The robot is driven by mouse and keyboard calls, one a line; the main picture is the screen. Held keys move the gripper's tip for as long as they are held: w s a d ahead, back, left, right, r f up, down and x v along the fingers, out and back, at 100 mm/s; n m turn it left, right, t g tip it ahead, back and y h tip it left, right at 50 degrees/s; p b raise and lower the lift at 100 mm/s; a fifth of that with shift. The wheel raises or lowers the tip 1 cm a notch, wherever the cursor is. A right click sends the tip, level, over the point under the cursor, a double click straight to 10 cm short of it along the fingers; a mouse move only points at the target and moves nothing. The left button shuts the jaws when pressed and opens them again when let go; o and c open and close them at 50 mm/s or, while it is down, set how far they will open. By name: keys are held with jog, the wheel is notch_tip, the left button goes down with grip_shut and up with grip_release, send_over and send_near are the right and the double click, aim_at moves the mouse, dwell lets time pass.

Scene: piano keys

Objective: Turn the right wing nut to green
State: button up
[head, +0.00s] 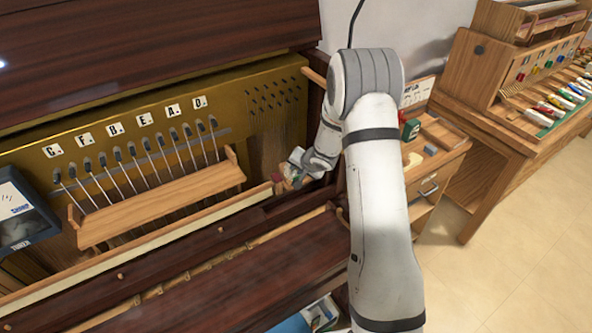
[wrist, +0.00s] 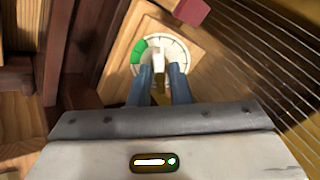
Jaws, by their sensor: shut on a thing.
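The right wing nut (wrist: 158,61) is a pale, upright piece at the middle of a white dial (wrist: 178,48) with tick marks. The dial sits on a light wooden block (wrist: 122,42). A green sector (wrist: 138,56) covers the dial's left side. The nut's far end seems to point up in the picture, to the right of the green. My gripper (wrist: 161,75) has its two blue-grey fingers on either side of the nut and is shut on it. In the head view my gripper (head: 297,160) is at the right end of the piano's inside, with the nut hidden.
A dark red block (wrist: 190,12) stands just beyond the dial. Strings (wrist: 262,62) run close on the right, and dark wooden parts (wrist: 85,50) on the left. In the head view a wooden rail (head: 160,205) with several tuning pins lies left, and a small cabinet (head: 440,150) right.

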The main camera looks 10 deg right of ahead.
dwell(0.3)
jog(key=shift+n, duration=2)
jog(key=shift+b, duration=0.3)
jog(key=shift+n, duration=0.6)
jog(key=shift+n+b, duration=0.35)
jog(key=shift+n, duration=0.85)
jog(key=n, duration=0.2)
jog(key=shift+n+b, duration=0.3)
jog(key=shift+b, duration=0.1)
jog(key=o, duration=0.4)
jog(key=shift+n, duration=0.3)
jog(key=o, duration=0.5)
